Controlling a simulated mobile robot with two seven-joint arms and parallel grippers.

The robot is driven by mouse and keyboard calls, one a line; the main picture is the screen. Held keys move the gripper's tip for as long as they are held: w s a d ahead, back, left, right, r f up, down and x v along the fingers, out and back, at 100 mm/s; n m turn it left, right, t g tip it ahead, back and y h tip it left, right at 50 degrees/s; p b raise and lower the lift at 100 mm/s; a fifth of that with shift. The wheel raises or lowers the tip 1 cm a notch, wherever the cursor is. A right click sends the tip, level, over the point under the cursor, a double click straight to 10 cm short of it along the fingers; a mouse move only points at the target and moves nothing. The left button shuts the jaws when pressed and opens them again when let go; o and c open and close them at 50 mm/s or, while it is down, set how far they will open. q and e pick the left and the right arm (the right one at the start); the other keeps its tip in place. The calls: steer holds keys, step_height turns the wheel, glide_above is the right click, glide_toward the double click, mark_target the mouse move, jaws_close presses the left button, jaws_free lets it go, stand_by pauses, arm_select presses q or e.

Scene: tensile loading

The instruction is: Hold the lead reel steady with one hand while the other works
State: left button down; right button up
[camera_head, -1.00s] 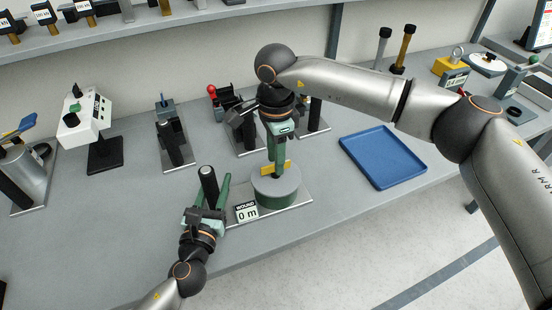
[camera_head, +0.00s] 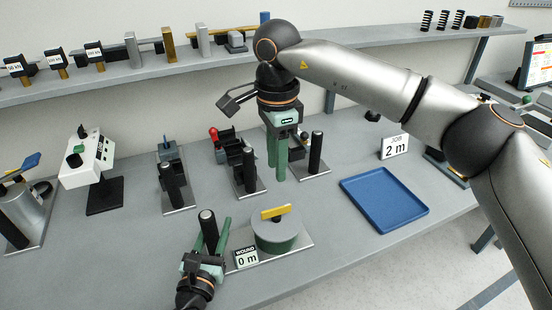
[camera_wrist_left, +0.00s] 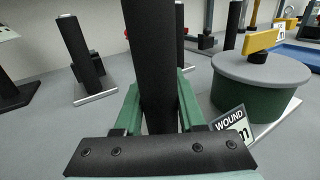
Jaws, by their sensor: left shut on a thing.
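The lead reel (camera_head: 279,236) is a grey-topped green drum with a yellow crank bar (camera_head: 276,211) on top, standing on a flat plate. It shows at the right of the left wrist view (camera_wrist_left: 258,72). A "WOUND 0 m" card (camera_head: 246,258) stands at its front left. My left gripper (camera_head: 213,240) is shut on the black upright post (camera_head: 208,222) beside the drum; the post stands between its green fingers in the left wrist view (camera_wrist_left: 153,70). My right gripper (camera_head: 278,165) hangs above and behind the reel, apart from it, fingers pointing down and close together; I see nothing held.
A blue tray (camera_head: 384,200) lies right of the reel, with a "JOB 2 m" card (camera_head: 395,147) behind it. Several fixtures with black posts stand behind and left, including a white device (camera_head: 88,160). A shelf (camera_head: 160,72) runs along the back.

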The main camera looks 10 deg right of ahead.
arm_select(q)
steer(key=shift+c, duration=2.1)
jaws_free()
